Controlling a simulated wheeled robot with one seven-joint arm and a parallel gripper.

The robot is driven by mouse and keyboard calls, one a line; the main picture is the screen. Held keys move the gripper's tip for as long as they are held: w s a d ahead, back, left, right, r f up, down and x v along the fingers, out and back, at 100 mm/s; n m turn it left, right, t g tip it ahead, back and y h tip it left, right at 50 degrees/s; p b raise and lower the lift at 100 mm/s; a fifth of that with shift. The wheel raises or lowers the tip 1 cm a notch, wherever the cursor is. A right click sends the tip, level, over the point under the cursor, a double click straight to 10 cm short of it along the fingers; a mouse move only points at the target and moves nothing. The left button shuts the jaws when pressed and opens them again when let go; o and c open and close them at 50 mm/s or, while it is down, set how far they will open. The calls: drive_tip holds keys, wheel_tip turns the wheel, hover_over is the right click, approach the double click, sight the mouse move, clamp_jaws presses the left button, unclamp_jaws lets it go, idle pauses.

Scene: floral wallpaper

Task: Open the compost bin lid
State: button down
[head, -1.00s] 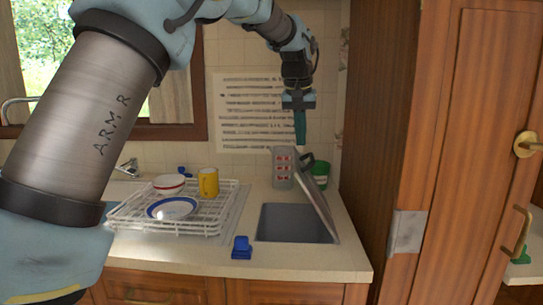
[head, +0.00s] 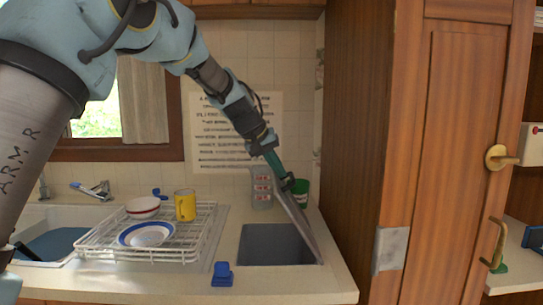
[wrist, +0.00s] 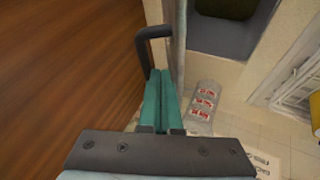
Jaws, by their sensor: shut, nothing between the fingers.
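The compost bin is a dark grey rectangular opening (head: 262,246) sunk in the counter; it also shows in the wrist view (wrist: 228,38). Its thin grey lid (head: 307,236) stands raised and steeply tilted along the bin's right edge. In the wrist view the lid (wrist: 181,45) shows nearly edge-on, with a black handle (wrist: 146,45) on its cabinet side. My gripper (head: 279,175) has green fingers, shut and empty, at the lid's upper end. In the wrist view the fingertips (wrist: 159,75) lie beside the lid and the handle; whether they touch is unclear.
A wooden cabinet (head: 352,150) rises close to the right of the lid. Grey cans (head: 261,188) and a green container (head: 300,190) stand behind the bin. A dish rack (head: 150,243) is to its left, a blue clip (head: 222,275) at its front left.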

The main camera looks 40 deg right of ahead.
drive_tip(key=shift+d+f, duration=0.35)
drive_tip(key=shift+f, duration=0.1)
drive_tip(key=s+d+p, duration=0.1)
drive_tip(key=s+d+r, duration=0.1)
drive_tip(key=s+d+p, duration=0.1)
drive_tip(key=d, duration=0.1)
drive_tip(key=shift+s+d+r+p, duration=0.1)
drive_tip(key=shift+s+r+p, duration=0.15)
drive_tip(key=shift+r+p, duration=0.1)
drive_tip(key=shift+r, duration=0.1)
